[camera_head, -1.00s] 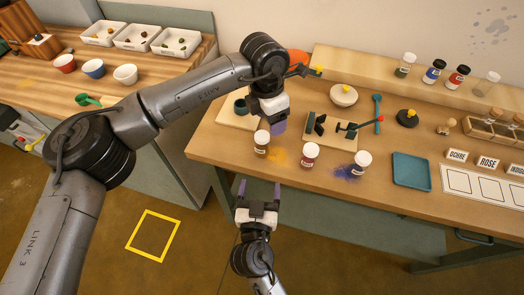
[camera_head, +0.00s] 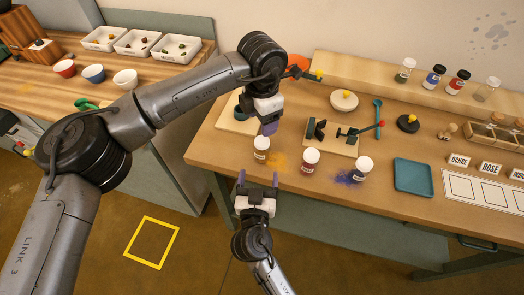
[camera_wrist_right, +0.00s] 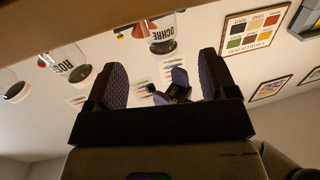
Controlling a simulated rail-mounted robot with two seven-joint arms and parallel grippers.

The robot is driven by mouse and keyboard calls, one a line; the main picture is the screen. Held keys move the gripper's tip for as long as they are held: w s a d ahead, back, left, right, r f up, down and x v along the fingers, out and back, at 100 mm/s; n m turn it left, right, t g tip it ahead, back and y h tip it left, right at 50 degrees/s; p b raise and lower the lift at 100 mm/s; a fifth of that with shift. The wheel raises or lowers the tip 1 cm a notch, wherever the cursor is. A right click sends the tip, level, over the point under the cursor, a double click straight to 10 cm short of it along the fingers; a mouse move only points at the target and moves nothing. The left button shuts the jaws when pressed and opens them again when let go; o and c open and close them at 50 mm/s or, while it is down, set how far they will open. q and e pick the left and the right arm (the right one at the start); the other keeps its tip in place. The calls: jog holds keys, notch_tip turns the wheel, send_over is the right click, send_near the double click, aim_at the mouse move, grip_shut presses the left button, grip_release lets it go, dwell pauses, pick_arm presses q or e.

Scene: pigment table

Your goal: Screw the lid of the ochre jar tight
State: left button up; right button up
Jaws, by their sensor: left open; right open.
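The ochre jar (camera_head: 261,150), with a white lid (camera_head: 262,142), stands upright on the bench, left of two similar jars, with ochre powder beside it. Its OCHRE label also shows upside down at the top of the right wrist view (camera_wrist_right: 161,35). I cannot tell how tight the lid is. My left gripper (camera_head: 268,128) points down just behind and above the jar, open and apart from it. My right gripper (camera_head: 258,179) is open and empty in front of the bench edge, pointing toward the jar; its two fingers frame the right wrist view (camera_wrist_right: 162,78).
The rose jar (camera_head: 310,161) and a third white-lidded jar (camera_head: 361,168) beside blue powder stand to the right. A wooden board with a dark fixture (camera_head: 331,138) lies behind them. A teal tray (camera_head: 413,175) is further right. The floor in front is clear.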

aim_at(261, 156)
jog(key=w, duration=0.6)
jog(key=w+d, duration=0.1)
jog(key=w, duration=0.2)
jog(key=c, duration=1.4)
pick_arm(q)
jog(key=shift+n, duration=2.2)
pick_arm(e)
grip_shut()
pick_arm(q)
jog(key=shift+f, duration=4.05)
